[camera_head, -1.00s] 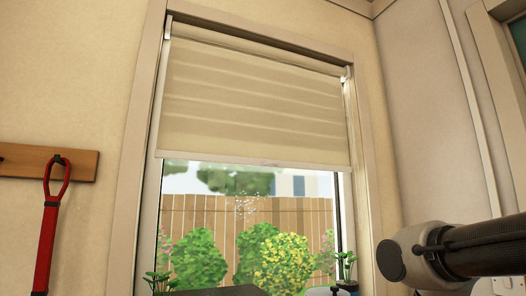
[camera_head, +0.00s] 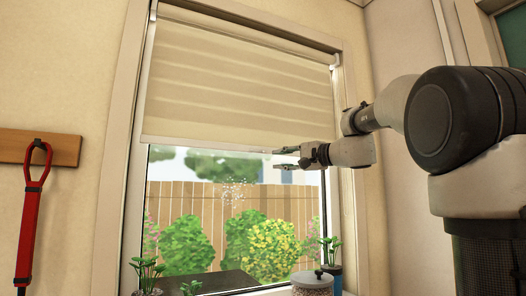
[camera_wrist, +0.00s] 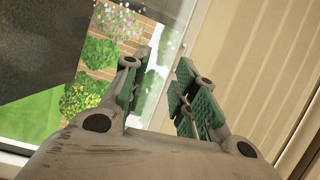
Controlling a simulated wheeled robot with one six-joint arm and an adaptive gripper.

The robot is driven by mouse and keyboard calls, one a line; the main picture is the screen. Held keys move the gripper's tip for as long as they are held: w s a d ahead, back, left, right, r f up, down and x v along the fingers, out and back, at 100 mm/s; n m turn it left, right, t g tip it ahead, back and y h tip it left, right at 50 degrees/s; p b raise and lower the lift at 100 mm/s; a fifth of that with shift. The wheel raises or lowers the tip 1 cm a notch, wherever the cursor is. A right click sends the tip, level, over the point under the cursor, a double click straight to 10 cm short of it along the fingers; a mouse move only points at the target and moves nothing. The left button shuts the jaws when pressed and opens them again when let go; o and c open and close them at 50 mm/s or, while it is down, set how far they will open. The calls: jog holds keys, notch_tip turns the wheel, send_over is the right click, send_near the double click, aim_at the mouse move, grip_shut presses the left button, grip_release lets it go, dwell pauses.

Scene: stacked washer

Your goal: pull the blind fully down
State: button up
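The beige roller blind (camera_head: 235,85) covers roughly the upper half of the window. Its pale bottom bar (camera_head: 205,145) hangs across the glass, tilted in the picture. My gripper (camera_head: 280,158) is at the right part of this bar, one finger near bar height and the other just below it. The fingers are apart. In the wrist view, the blind (camera_wrist: 225,38) fills the right side, and its pale bottom edge shows between the open fingers of my gripper (camera_wrist: 163,66). I cannot tell whether they touch it.
The window frame (camera_head: 118,150) surrounds the blind. Potted plants (camera_head: 147,274) and a lidded jar (camera_head: 311,283) stand at the sill. A red strap (camera_head: 31,220) hangs from a wooden rack (camera_head: 66,149) on the left wall. The glass below the blind is clear.

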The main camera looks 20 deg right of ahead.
aim_at(261, 150)
jog(key=w+a+r, duration=0.4)
jog(key=w+a, duration=0.1)
jog(key=w, duration=0.1)
jog(key=shift+w+m+t+y, duration=0.2)
jog(key=shift+m+t+y, duration=0.1)
jog(key=shift+m+y, duration=0.1)
jog(key=shift+c, duration=0.2)
grip_shut()
